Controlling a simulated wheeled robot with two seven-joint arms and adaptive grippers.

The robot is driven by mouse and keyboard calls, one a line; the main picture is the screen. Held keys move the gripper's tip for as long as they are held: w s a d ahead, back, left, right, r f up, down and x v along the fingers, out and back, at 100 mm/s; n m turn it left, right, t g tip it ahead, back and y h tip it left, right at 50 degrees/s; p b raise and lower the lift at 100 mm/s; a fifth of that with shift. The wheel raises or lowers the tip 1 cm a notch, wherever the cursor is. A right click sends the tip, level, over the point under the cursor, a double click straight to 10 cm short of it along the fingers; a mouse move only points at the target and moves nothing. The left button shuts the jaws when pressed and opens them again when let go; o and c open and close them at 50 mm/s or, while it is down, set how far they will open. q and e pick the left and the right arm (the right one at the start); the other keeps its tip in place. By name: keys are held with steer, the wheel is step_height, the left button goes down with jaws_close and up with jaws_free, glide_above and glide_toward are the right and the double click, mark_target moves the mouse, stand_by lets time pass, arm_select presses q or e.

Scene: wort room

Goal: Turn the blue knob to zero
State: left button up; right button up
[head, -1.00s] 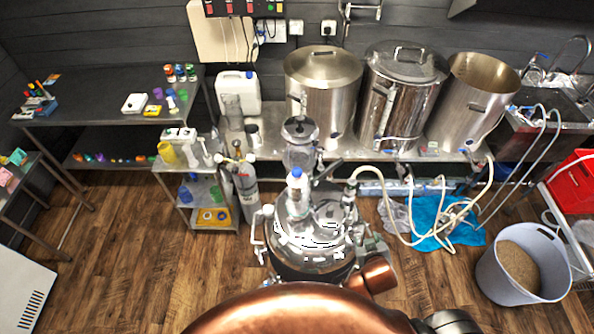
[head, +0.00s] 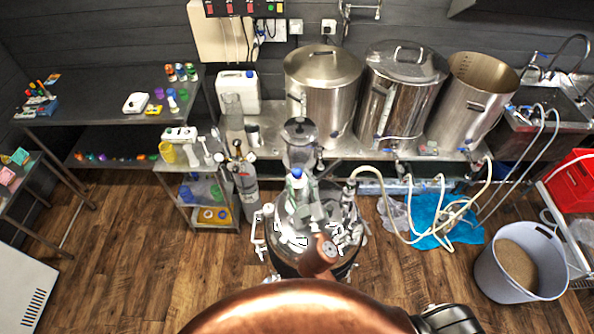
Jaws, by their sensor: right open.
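My left gripper is not in view.
Tall steel pots (head: 322,80) stand on the bench behind the vessel. A gas cylinder (head: 246,184) stands close on the left. Pale hoses (head: 388,226) hang on the right, above a blue sheet (head: 430,222). A grey bucket (head: 485,280) stands at right.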

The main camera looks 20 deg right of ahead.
mark_target(298, 177)
steer(key=shift+w+d+p, duration=0.1)
steer(key=shift+w+p, duration=0.2)
steer(key=shift+w, duration=1.2)
steer(key=shift+c, duration=0.2)
jaws_close()
